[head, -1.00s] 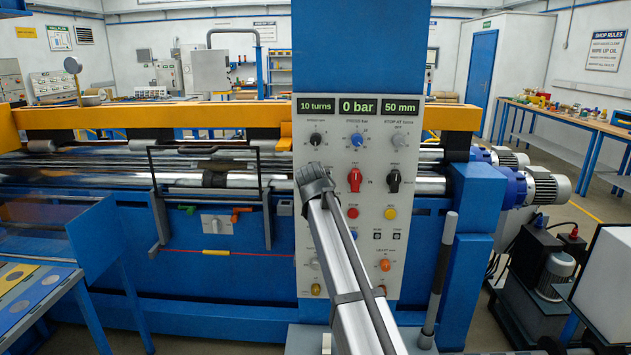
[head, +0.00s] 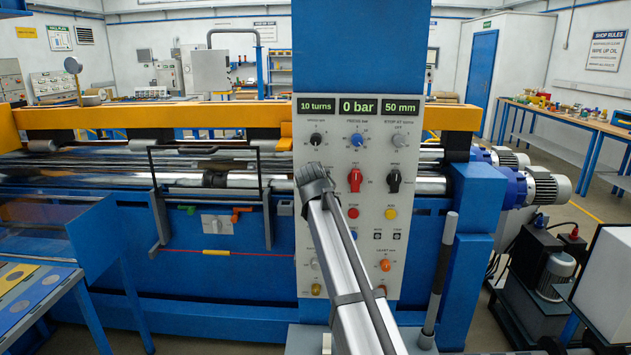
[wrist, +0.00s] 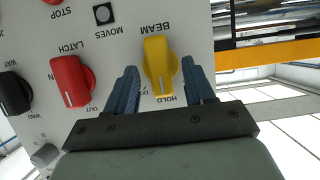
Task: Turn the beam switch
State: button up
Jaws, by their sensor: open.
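The beam switch (wrist: 160,62) is a yellow knob under the label BEAM in the wrist view, where the lettering appears upside down. Its white mark points to the lower edge of the picture, by the word HOLD; a label beside it is partly covered. My gripper (wrist: 159,72) is open, with one blue finger on each side of the knob. Thin gaps seem to show, but I cannot tell if either finger touches it. In the head view my gripper end (head: 315,180) is at the left part of the control panel (head: 373,270) and hides the beam switch.
The red LATCH switch (wrist: 70,80) is close beside one finger, with a black switch (wrist: 14,94) farther out. Dials (head: 357,140) and displays (head: 358,106) are above on the panel. Rollers (head: 110,180) run left of it. A grey upright lever (head: 440,270) stands right.

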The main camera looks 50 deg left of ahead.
jog(key=v, duration=1.3)
